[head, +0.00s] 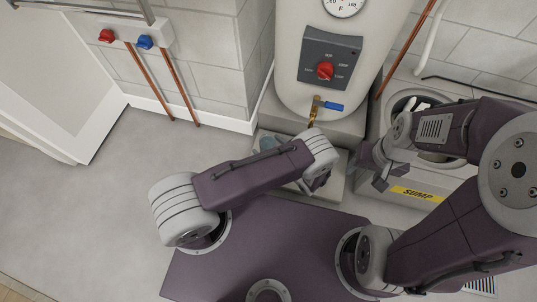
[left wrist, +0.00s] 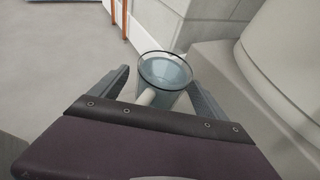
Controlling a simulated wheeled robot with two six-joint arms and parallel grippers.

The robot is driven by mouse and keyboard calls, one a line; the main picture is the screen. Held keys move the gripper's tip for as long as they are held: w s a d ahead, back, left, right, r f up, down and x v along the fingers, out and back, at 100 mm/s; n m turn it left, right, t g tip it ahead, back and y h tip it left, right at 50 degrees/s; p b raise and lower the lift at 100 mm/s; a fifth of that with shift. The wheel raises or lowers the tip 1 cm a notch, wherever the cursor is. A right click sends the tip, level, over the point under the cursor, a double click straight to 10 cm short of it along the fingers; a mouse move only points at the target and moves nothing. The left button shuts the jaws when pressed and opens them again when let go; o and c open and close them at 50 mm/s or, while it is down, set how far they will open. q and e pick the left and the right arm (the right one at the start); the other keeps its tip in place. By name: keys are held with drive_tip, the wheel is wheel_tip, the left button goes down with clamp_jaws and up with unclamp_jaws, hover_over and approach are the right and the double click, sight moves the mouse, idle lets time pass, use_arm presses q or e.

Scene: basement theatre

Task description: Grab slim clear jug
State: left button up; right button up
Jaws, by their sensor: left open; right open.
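The slim clear jug (left wrist: 166,72), a bluish see-through vessel with a round open rim, shows in the left wrist view between and beyond the two fingers. I cannot tell whether either finger touches it. My right gripper (head: 376,166) is open and empty, to the right, in front of the sump.
The water heater (head: 318,28) with a blue-handled drain valve (head: 326,105) stands behind, on a grey base (head: 350,121). The sump (head: 420,193) with its yellow label is at right. Pipes with red and blue valves (head: 145,41) are on the left wall. The left floor is clear.

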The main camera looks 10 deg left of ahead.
use_arm(q)
clamp_jaws()
drive_tip(key=shift+r, duration=0.15)
wheel_tip(320, 180, up, 10)
drive_tip(key=p, duration=0.7)
idle(0.5)
